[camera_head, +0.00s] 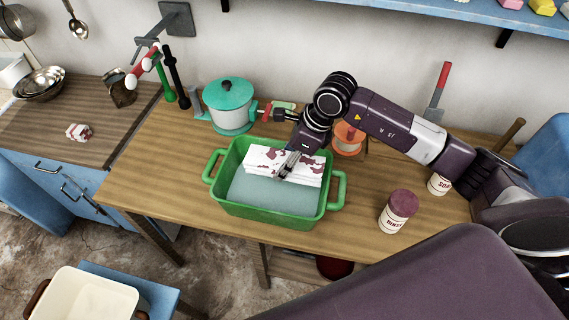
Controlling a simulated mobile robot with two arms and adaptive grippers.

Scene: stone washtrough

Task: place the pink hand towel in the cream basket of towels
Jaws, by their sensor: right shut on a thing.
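My right gripper (286,168) reaches down into a green tub (270,211) and is shut on a folded white cloth with dark pink patches (310,170). The cloth lies along the tub's back side, over pale blue-grey contents. It is the only large cloth in view and fits the pink hand towel best, though it looks more white than pink. A cream container with brown handles (92,298) stands at the bottom left, partly cut off; no towels are clear in it. My left gripper is out of view.
A teal-lidded pot (229,106) stands behind the tub. A canister with a maroon lid (397,212) stands to its right. A small white and pink bundle (78,131) lies on the left counter. The cream container rests on a blue stool (150,290), below the wooden table (150,190).

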